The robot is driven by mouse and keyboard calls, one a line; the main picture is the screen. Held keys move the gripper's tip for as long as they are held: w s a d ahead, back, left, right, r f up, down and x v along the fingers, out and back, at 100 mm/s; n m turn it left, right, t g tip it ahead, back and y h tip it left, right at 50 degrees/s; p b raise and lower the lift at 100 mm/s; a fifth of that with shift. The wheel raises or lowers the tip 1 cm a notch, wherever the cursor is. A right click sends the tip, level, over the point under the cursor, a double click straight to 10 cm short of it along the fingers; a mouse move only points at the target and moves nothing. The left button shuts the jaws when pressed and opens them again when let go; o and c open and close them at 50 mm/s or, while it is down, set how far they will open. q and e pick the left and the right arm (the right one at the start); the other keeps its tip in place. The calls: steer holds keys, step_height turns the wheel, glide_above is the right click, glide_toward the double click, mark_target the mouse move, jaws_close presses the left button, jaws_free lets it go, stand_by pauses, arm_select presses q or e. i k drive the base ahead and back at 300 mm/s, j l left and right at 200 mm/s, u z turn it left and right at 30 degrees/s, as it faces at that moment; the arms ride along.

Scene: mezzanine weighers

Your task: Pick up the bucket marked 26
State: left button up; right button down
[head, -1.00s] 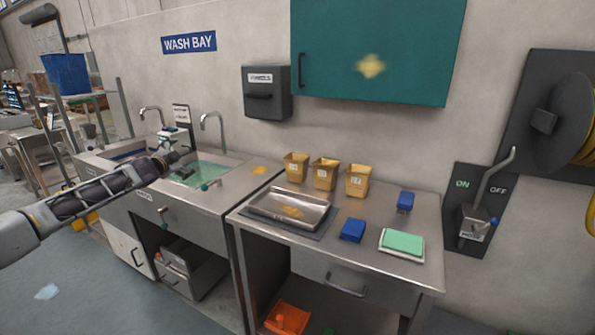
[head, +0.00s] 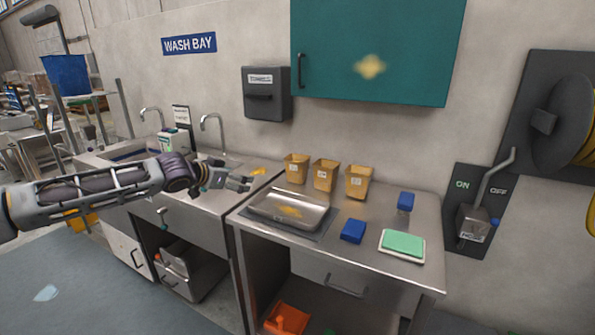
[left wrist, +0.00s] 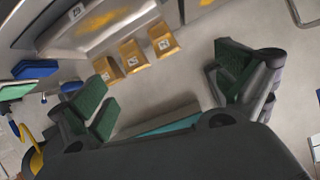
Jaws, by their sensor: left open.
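Three yellow buckets stand in a row at the back of the steel counter (head: 365,240): a left one (head: 296,168), a middle one (head: 325,175) and a right one (head: 358,182). Each has a small white label. The numbers are too small and blurred to read surely, so I cannot tell which is 26. The left wrist view shows the row upside down, with the left bucket (left wrist: 161,39) at its right end. My left gripper (head: 249,183) is open and empty, left of the buckets and apart from them. My right gripper is out of view.
A steel tray (head: 262,218) with a yellow stain sits in front of the buckets. Blue blocks (head: 353,230) and a green pad on a white base (head: 403,243) lie to the right. A teal cabinet (head: 380,40) hangs above. A tap (head: 212,130) stands at the sink.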

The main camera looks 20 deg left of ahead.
mark_target(296, 165)
steer(key=i+l, duration=0.1)
steer(key=i, duration=0.9)
